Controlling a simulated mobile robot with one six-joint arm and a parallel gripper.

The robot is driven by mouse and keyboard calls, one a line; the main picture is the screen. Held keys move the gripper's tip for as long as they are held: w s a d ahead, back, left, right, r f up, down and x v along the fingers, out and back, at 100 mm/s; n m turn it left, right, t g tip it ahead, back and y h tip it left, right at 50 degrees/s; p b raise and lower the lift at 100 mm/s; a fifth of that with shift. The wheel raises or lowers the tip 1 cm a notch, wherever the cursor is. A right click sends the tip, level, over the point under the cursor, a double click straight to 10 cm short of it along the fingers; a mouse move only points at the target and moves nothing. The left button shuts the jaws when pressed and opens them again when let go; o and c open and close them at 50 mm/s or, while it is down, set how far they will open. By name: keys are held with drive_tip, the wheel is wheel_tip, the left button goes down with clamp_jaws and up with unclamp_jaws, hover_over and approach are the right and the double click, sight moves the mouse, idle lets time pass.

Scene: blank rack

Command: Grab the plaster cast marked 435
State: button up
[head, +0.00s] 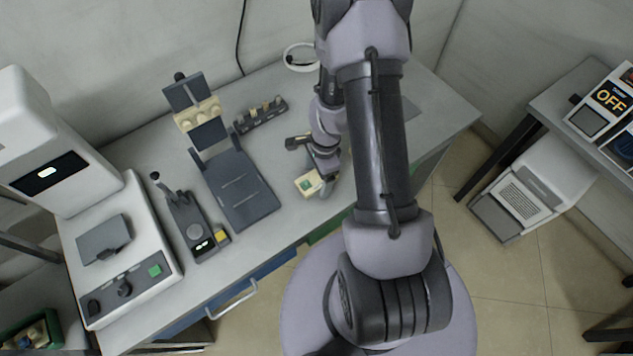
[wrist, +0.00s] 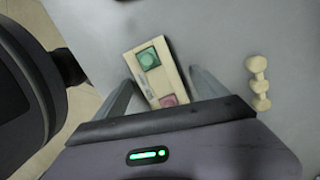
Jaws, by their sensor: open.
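No number 435 can be read in either view, so I cannot tell which piece bears it. My gripper (head: 318,172) is low over the bench; in the wrist view its open fingers (wrist: 160,85) stand on either side of a cream block (wrist: 155,76). The block has a green square and a pink square, and also shows in the head view (head: 307,183). I cannot tell if the fingers touch it. A knobbly cream piece (wrist: 259,82) lies to its right in the wrist view. A lumpy cream piece (head: 198,115) sits on the dark upright stand (head: 184,91).
A dark rack (head: 260,115) with small cream pieces stands at the back of the grey bench (head: 285,240). A dark hinged tray (head: 240,190), a small device (head: 192,225) and a white machine (head: 110,255) fill the left. My arm hides part of the bench's right side.

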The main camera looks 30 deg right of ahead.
drive_tip(key=shift+r, duration=0.15)
drive_tip(key=c, duration=1.7)
drive_tip(key=shift+r, duration=0.15)
